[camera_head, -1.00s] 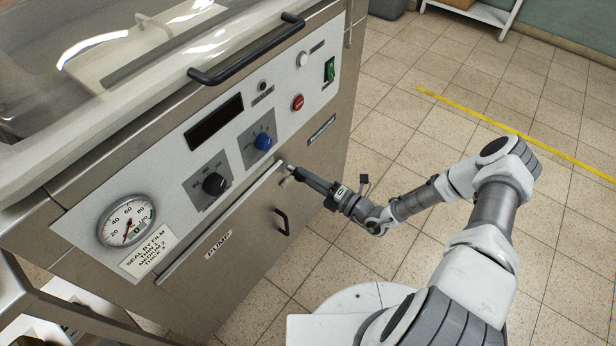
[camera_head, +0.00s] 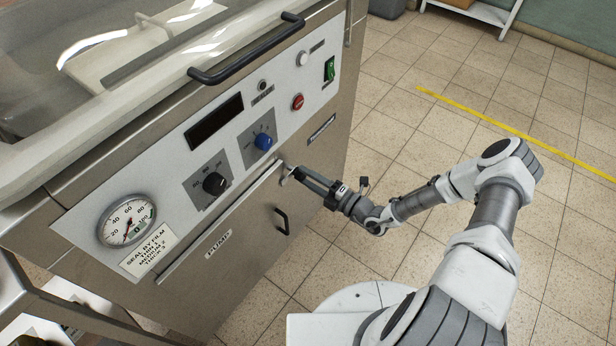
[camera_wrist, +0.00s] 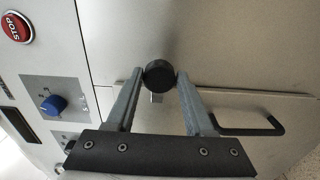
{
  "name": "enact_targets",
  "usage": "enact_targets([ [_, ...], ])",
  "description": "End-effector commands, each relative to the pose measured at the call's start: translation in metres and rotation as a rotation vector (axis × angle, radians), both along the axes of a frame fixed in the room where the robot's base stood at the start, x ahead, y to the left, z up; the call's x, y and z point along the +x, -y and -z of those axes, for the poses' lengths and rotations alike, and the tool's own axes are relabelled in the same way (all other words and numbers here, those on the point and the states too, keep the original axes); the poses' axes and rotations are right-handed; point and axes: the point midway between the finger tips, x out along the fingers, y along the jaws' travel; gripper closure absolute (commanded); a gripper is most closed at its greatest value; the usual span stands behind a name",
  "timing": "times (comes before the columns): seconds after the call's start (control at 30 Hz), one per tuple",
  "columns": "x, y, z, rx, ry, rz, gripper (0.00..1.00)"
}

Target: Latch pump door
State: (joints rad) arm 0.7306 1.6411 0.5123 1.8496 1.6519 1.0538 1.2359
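The pump door (camera_head: 235,262) is the steel panel low on the machine front, with a black bar handle (camera_head: 281,221) and a "PUMP" label (camera_head: 218,243). It looks flush with the front. A small latch (camera_head: 287,178) sits at the door's upper right corner. In the wrist view its round black knob (camera_wrist: 159,75) lies between my fingertips, and the door handle (camera_wrist: 245,131) is to the lower right. My gripper (camera_head: 299,173) reaches the latch from the right. Its fingers (camera_wrist: 160,78) appear to touch the knob on both sides. The latch parts behind the knob are mostly hidden.
Above the door are a blue dial (camera_head: 263,142), a black dial (camera_head: 214,184), a red stop button (camera_head: 298,102) and a green switch (camera_head: 329,69). A pressure gauge (camera_head: 127,222) is at left. A black lid handle (camera_head: 247,52) juts out above.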

Motion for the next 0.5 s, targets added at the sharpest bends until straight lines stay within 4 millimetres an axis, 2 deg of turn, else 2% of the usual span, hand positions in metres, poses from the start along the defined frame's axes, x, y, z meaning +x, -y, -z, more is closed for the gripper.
enact_targets([
  [0.03, -0.0001, 0.0002, 0.0002, 0.000, 0.000, 0.000, 0.36],
  [0.1, 0.0001, 0.0001, 0.0000, 0.000, 0.000, 0.000, 0.24],
  [0.13, 0.0001, 0.0001, 0.0000, -0.001, 0.001, 0.000, 0.21],
  [0.5, -0.0024, 0.0044, -0.0008, -0.002, 0.002, 0.001, 0.21],
])
